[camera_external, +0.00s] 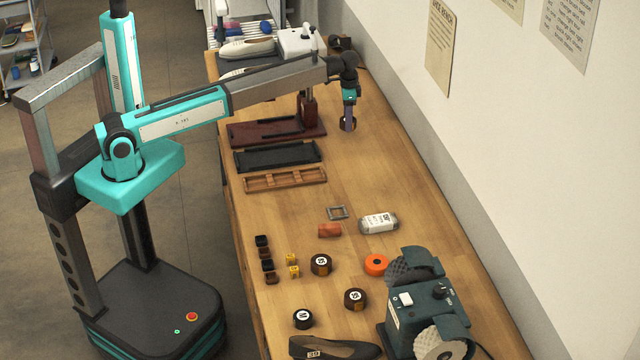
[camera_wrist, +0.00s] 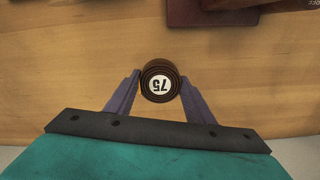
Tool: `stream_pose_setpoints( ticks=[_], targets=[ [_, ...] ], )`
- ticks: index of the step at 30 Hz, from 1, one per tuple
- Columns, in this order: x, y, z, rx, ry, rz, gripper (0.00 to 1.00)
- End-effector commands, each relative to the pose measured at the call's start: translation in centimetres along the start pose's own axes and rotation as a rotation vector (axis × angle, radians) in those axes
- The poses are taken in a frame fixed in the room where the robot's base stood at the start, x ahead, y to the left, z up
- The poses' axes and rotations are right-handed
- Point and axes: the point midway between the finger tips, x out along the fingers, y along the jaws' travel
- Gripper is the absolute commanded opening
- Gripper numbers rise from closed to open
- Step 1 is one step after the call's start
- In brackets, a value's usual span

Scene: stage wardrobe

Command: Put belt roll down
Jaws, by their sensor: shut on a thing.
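My gripper (camera_external: 348,116) points down over the far part of the wooden bench, close to the wall side. In the wrist view my gripper (camera_wrist: 160,86) has its two purple fingers shut on a dark brown belt roll (camera_wrist: 160,68) with a round white label reading 75. In the external view the belt roll (camera_external: 347,126) is low between the fingers, close to the bench top and mostly hidden. I cannot tell whether it touches the wood.
A dark red tray (camera_external: 245,134) with a post stands left of my gripper, with a black tray (camera_external: 277,157) and a wooden tray (camera_external: 285,180) nearer. Several other rolls, including one marked 85 (camera_external: 321,265), lie near a grinder (camera_external: 425,305). Bench right of the trays is clear.

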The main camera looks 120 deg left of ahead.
Motion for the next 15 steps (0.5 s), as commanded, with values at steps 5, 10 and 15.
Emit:
stream_pose_setpoints(
  ticks=[5,10,15],
  targets=[
    [0.0,-0.6,-1.7,0.0,-0.001,0.0,0.2],
    [0.1,-0.7,-2.0,0.0,0.0,0.0,0.2],
    [0.2,-0.7,-2.0,0.0,0.0,0.0,0.2]
  ],
)
